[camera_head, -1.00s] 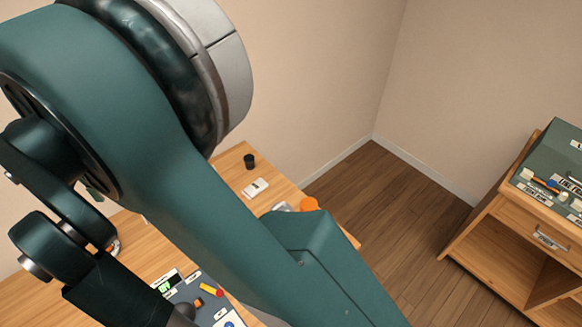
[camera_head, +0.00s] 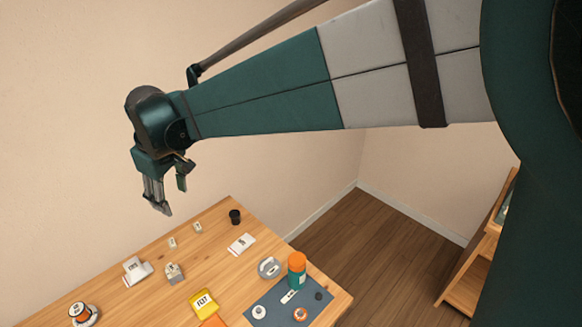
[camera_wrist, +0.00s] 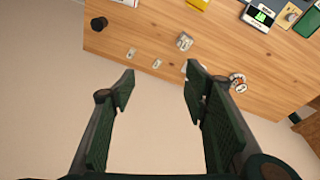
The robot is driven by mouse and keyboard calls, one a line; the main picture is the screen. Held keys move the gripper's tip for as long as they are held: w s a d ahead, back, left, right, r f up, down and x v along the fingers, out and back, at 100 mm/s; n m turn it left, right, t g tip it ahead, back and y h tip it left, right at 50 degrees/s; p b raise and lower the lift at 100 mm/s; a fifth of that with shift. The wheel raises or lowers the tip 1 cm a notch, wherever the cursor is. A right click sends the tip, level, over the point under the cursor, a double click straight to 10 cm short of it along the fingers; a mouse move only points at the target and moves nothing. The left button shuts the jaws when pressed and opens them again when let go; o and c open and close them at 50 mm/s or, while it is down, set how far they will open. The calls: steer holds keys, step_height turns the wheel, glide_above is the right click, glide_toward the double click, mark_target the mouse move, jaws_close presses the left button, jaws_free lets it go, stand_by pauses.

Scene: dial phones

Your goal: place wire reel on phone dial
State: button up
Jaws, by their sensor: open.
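A round white item with an orange band (camera_head: 83,314), which looks like the wire reel, stands at the table's left in the head view. It also shows right of my gripper in the wrist view (camera_wrist: 238,83). I cannot clearly pick out the phone dial; small round pieces, one white (camera_head: 259,311) and one orange (camera_head: 300,314), lie on the dark mat (camera_head: 277,293). My gripper (camera_head: 172,197) is open and empty, high above the table's far edge. In the wrist view its spread fingers (camera_wrist: 160,76) have nothing between them.
The wooden table (camera_head: 215,258) holds a black cup (camera_head: 235,217), a white card (camera_head: 241,243), a grey block (camera_head: 174,273), a white labelled item (camera_head: 135,270), a yellow box (camera_head: 202,303) and an orange-topped bottle (camera_head: 297,270). A wooden cabinet (camera_head: 470,274) stands right, across open floor.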

steer(key=s+d+r+m+t, duration=0.1)
steer(key=d+r+m, duration=0.2)
steer(key=d, duration=1.3)
steer(key=s+d+r+m+t, duration=0.1)
steer(key=d+r+m+t, duration=0.15)
steer(key=d, duration=1.35)
steer(key=s+d+f+m, duration=0.1)
steer(key=s+d+m, duration=0.1)
steer(key=s+d, duration=0.2)
steer(key=s+d+f+m+t+h, duration=0.1)
steer(key=s+d, duration=0.4)
steer(key=d, duration=0.6)
steer(key=s+d+f+m+t, duration=0.1)
steer(key=s+d+m, duration=0.3)
steer(key=d, duration=0.4)
steer(key=shift+s+f+m+h, duration=0.35)
steer(key=shift+s+f, duration=0.1)
steer(key=shift+f, duration=0.4)
